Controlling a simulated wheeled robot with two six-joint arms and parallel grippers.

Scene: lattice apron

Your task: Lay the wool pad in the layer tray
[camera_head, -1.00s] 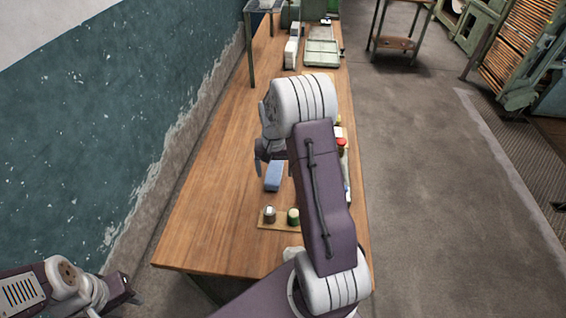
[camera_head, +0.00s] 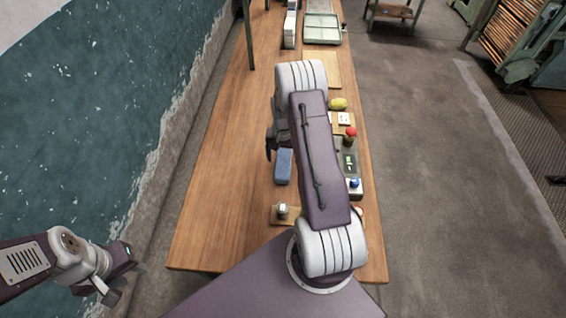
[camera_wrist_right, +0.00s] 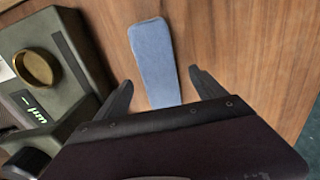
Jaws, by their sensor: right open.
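A long blue-grey pad (camera_head: 283,167), which looks like the wool pad, lies on the wooden table beside my right arm. In the right wrist view the pad (camera_wrist_right: 153,55) lies ahead of and between the fingertips of my right gripper (camera_wrist_right: 160,85). That gripper is open and empty; in the head view the right gripper (camera_head: 270,145) is partly hidden by its arm. A pale green shallow tray (camera_head: 321,29), which looks like the layer tray, stands at the table's far end. My left gripper (camera_head: 108,290) is at the lower left, off the table; its fingers are unclear.
A grey-green device with a lit display (camera_head: 349,163) stands right of the pad; its brass ring (camera_wrist_right: 37,68) is close to my right gripper. A yellow object (camera_head: 338,103) and a tan board (camera_head: 322,65) lie further back. The table's left side (camera_head: 220,190) is clear.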

